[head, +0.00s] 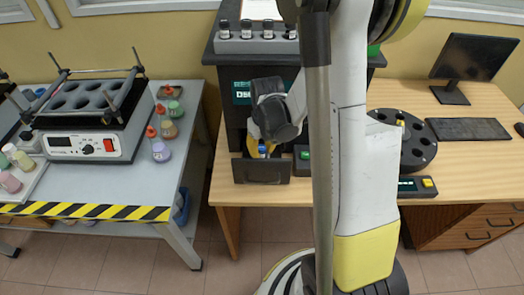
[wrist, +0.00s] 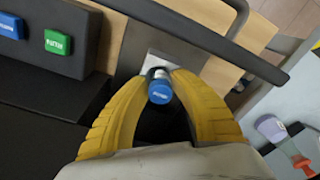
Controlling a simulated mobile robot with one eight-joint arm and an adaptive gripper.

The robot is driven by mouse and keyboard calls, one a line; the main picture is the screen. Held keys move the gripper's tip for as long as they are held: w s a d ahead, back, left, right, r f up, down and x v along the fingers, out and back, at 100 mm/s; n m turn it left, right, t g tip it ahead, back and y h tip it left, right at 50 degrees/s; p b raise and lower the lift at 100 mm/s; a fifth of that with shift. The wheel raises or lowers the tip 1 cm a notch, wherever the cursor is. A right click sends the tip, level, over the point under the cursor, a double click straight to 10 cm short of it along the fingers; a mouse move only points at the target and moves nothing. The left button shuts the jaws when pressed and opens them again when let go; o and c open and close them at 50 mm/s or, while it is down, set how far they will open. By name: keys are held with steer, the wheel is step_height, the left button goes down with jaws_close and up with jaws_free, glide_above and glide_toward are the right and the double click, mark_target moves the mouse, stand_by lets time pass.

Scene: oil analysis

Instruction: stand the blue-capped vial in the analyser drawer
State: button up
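The blue-capped vial (wrist: 159,88) is between the two yellow fingertips of my gripper (wrist: 160,78) in the wrist view. The fingers close in on it from both sides and appear to touch it. In the head view its blue cap (head: 262,150) shows at my gripper (head: 264,147), over the open analyser drawer. The drawer's dark front panel (head: 262,171) sticks out from the black analyser (head: 238,92). In the wrist view the drawer's dark rim (wrist: 215,42) runs past the vial. The vial's lower end is hidden, so I cannot tell whether it touches the drawer floor.
A rack of dark-capped vials (head: 257,44) stands on top of the analyser. A black carousel (head: 412,150) is to the right of my arm. A green button (wrist: 58,42) and blue button (wrist: 10,26) are beside the drawer. A side table (head: 185,185) with bottles is left.

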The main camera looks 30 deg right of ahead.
mark_target(264, 150)
steer(key=shift+o, duration=0.6)
steer(key=shift+r, duration=0.1)
steer(key=shift+r+p, duration=0.25)
steer(key=shift+p, duration=0.05)
step_height(264, 150, up, 12)
steer(key=s+p, duration=0.1)
steer(key=p, duration=0.4)
steer(key=s+a+r+t, duration=0.6)
steer(key=s+a+r, duration=0.4)
steer(key=a+r, duration=0.3)
steer(key=shift+a+r, duration=0.25)
steer(key=shift+r, duration=0.05)
steer(key=shift+w, duration=0.1)
